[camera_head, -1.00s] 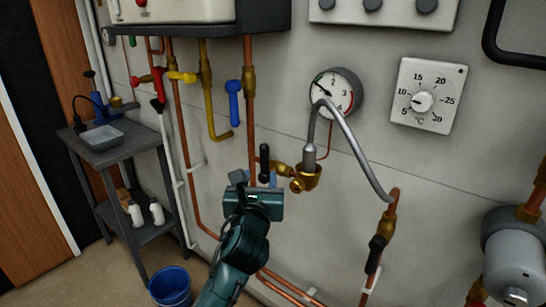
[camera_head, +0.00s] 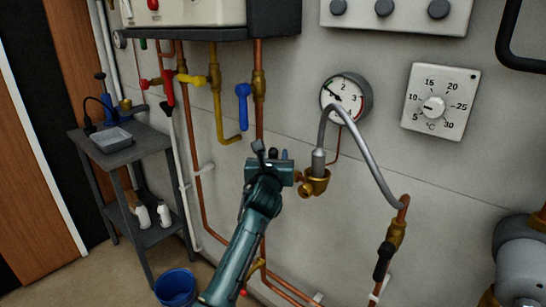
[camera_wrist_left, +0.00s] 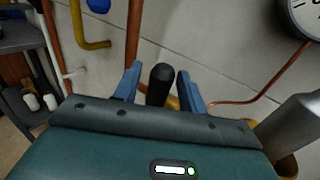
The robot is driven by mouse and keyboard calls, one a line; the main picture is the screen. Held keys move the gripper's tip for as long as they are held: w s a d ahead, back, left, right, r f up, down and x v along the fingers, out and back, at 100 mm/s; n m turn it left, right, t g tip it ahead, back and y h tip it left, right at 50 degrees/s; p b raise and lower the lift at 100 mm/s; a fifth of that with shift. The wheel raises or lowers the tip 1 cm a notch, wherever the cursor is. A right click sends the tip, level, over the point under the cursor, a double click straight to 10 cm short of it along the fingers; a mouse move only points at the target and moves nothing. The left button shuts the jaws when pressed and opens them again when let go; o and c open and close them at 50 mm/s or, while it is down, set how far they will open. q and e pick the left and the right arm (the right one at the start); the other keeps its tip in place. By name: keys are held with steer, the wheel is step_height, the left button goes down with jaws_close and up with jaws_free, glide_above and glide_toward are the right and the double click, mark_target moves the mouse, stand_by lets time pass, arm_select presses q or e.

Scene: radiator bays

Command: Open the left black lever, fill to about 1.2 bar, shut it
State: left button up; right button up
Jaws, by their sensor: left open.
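My left gripper (camera_head: 272,155) is up at the wall by the filling valve, open. In the left wrist view its two blue fingers (camera_wrist_left: 159,72) stand on either side of the left black lever (camera_wrist_left: 161,85), with gaps between. In the head view the gripper mostly hides this lever. The brass valve body (camera_head: 315,184) shows just right of the gripper, with a grey braided hose (camera_head: 362,150) looping from it to the right pipe. The pressure gauge (camera_head: 345,98) hangs above; its needle points up-left, exact value too small to read. My right gripper is out of view.
A second black lever (camera_head: 384,262) sits on the right copper pipe. A blue-handled valve (camera_head: 243,100) and yellow pipe (camera_head: 219,110) are up-left of the gripper. A grey trolley (camera_head: 118,150) and blue bucket (camera_head: 176,286) stand left. A thermostat dial (camera_head: 434,106) is at right.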

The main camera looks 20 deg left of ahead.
arm_select(q)
jaws_close()
stand_by(0.4)
